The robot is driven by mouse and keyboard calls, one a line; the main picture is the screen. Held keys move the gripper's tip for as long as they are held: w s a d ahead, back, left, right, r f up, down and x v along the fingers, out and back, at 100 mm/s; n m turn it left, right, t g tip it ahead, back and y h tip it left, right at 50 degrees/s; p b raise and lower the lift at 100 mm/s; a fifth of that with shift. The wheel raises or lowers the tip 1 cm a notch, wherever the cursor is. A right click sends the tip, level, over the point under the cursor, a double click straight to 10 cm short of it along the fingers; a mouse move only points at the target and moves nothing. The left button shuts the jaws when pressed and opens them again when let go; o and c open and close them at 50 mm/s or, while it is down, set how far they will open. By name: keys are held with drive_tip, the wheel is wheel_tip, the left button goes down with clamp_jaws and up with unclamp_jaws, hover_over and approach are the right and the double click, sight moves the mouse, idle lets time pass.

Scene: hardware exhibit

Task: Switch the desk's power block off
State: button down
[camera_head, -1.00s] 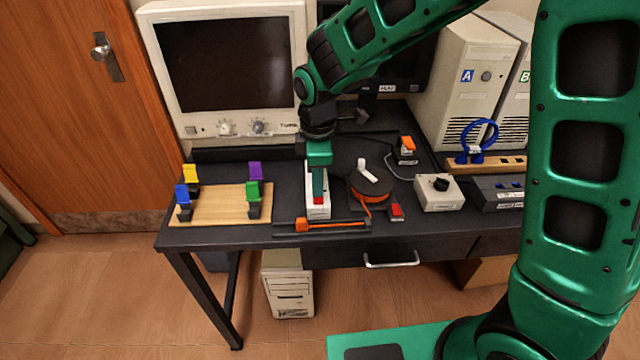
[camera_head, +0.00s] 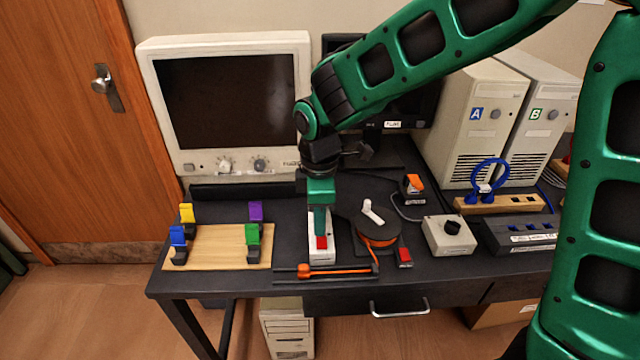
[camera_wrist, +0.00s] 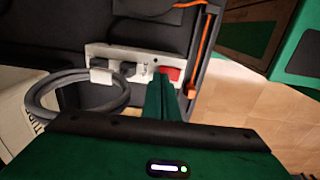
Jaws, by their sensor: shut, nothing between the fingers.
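The power block (camera_head: 329,252) is a white strip with a red switch (camera_head: 321,242) at its near end, lying on the dark desk (camera_head: 290,221). My gripper (camera_head: 319,232) is shut and empty, pointing down over the strip just behind the red switch. In the wrist view the green fingers (camera_wrist: 161,92) are together beside the red switch (camera_wrist: 173,74). The white block (camera_wrist: 105,53) has a plug in it at the left. I cannot tell whether the fingertips touch the switch, or which way the switch is set.
An orange-handled slider (camera_head: 320,271) lies along the desk's front edge, close to the block. A cable reel (camera_head: 379,232) is just right of my gripper. A wooden board with coloured clips (camera_head: 215,247) is left. A monitor (camera_head: 230,100) stands behind.

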sight(321, 238)
wheel_tip(321, 238, up, 13)
drive_tip(key=shift+d, duration=0.2)
drive_tip(key=shift+s+f, duration=0.1)
drive_tip(key=s+d+m, duration=0.3)
drive_tip(key=d+m, duration=0.3)
drive_tip(key=d, duration=0.6)
drive_tip(key=s+d+m, duration=0.3)
drive_tip(key=d+m, duration=0.3)
drive_tip(key=d, duration=0.7)
drive_tip(key=s+d+f+m, duration=0.2)
drive_tip(key=s+d+m, duration=0.3)
drive_tip(key=s+m, duration=0.1)
drive_tip(key=s+d+f+m, duration=0.3)
drive_tip(key=s+d+m, duration=0.3)
drive_tip(key=s, duration=0.3)
drive_tip(key=shift+s, duration=0.3)
drive_tip(key=shift+w+f, duration=0.15)
